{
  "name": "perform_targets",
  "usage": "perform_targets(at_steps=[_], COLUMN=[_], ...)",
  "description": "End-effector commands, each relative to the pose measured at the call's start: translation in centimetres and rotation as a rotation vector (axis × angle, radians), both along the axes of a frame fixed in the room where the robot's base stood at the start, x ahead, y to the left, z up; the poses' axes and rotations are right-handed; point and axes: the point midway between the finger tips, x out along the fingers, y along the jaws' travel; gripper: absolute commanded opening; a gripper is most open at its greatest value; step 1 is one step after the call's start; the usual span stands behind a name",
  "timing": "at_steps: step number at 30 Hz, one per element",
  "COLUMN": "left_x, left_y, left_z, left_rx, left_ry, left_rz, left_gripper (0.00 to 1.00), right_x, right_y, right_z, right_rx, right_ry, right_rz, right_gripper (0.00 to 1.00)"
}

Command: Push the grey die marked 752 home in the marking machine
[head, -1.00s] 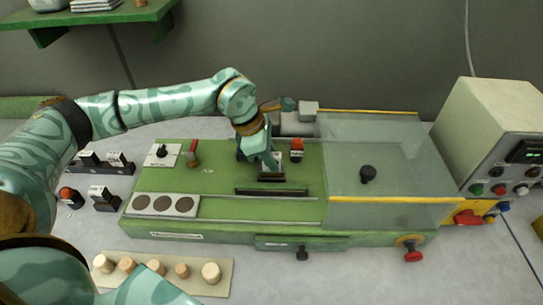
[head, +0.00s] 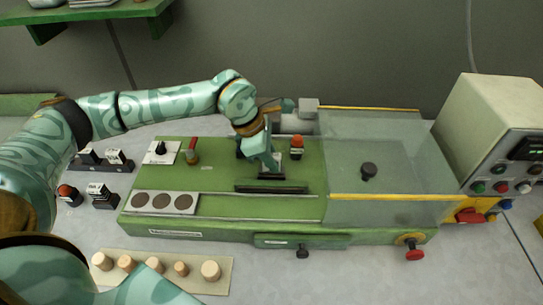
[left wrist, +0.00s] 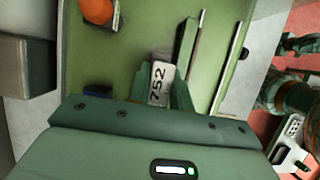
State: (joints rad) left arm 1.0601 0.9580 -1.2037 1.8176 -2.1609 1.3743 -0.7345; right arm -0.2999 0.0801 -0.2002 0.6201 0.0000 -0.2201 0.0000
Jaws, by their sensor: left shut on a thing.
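The green marking machine (head: 225,160) stands in the middle of the bench in the head view. My left gripper (head: 266,166) is low over its deck, beside a dark slotted part (head: 271,189). In the left wrist view the grey die marked 752 (left wrist: 159,82) sits between the fingers of my left gripper (left wrist: 157,92), which is shut on it. In the head view the gripper hides most of the die. I cannot tell how deep it sits in its seat. My right gripper does not show.
An orange-topped part (head: 297,143) stands close to the right of the gripper. A clear cover (head: 390,180) spans the machine's right side. A red-handled lever (head: 192,152) stands left on the deck. Several corks (head: 211,270) stand in front. A control box (head: 490,130) is at right.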

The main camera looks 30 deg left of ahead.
Motion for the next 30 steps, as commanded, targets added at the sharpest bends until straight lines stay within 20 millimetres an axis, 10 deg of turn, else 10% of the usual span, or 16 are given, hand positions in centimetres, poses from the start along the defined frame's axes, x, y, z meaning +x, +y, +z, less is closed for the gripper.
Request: perform_targets(at_steps=[13, 14, 16, 30], left_x=[0.0, 0.0, 0.0, -0.3], left_y=[0.0, 0.0, 0.0, 0.8], left_z=[-0.7, -0.6, -0.6, 1.6], left_rx=[-0.001, 0.0, 0.0, 0.0], left_ry=[0.0, -0.001, -0.001, -0.004], left_rz=[0.0, 0.0, 0.0, 0.002], left_gripper=[0.0, 0.3, 0.47, 0.47], right_x=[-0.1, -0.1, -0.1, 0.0], right_y=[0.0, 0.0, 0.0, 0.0], right_z=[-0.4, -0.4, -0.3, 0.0], right_rx=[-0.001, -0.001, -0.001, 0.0], right_ry=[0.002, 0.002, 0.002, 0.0], right_rz=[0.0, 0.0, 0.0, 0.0], right_gripper=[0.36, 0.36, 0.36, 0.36])
